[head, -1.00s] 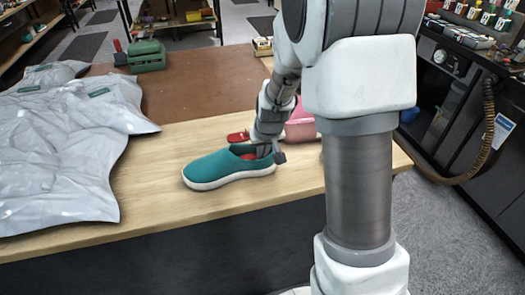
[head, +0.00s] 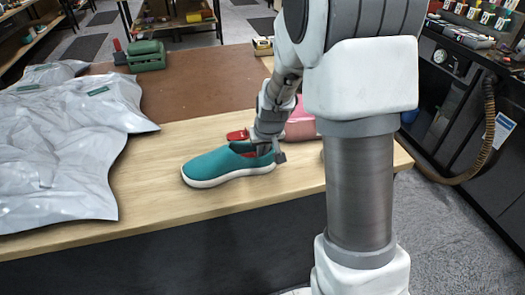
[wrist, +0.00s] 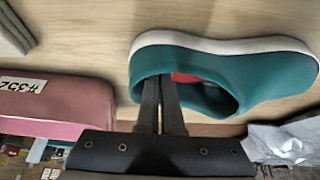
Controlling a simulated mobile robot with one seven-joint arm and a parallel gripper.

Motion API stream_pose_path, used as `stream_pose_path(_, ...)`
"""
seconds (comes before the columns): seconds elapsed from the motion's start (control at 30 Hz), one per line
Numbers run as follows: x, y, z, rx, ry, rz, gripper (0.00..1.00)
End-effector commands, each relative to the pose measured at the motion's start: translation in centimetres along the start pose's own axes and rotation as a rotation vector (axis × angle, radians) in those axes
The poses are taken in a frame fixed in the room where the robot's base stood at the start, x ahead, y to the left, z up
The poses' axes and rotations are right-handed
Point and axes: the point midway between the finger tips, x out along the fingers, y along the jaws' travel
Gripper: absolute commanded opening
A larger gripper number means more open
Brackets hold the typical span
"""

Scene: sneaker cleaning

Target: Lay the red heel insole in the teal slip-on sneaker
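The teal slip-on sneaker (head: 222,166) with a white sole stands on the wooden table, toe to the left in the head view. In the wrist view, the sneaker (wrist: 270,80) has its opening facing my gripper. The red heel insole (wrist: 188,77) shows as a small patch inside the opening, beside my fingertips. A little red also shows inside the shoe in the head view. My gripper (wrist: 163,90) reaches down into the heel end, its two dark fingers close together with a narrow gap. Whether they still pinch the insole is unclear.
A pink box-like thing (wrist: 60,103) with a label stands near the heel end; a red object (head: 237,135) lies behind the shoe. Grey plastic bags (head: 65,150) cover the table's left. The wood in front of the shoe is clear.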

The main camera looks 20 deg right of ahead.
Motion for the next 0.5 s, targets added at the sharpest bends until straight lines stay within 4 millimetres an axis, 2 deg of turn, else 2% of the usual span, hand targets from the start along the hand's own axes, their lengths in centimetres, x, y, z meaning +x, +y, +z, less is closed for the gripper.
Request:
stream_pose_path(0.03, 0.61, -0.07, 0.87, 0.0, -0.021, -0.001, 0.0)
stream_pose_path(0.07, 0.63, -0.08, 0.9, 0.0, -0.022, -0.001, 0.0)
stream_pose_path(0.1, 0.66, -0.08, 0.95, 0.001, -0.023, -0.002, 0.09)
stream_pose_path(0.27, 0.7, -0.06, 1.04, 0.001, -0.025, -0.001, 0.38)
stream_pose_path(0.5, 0.72, 0.05, 1.08, 0.002, -0.026, 0.0, 0.38)
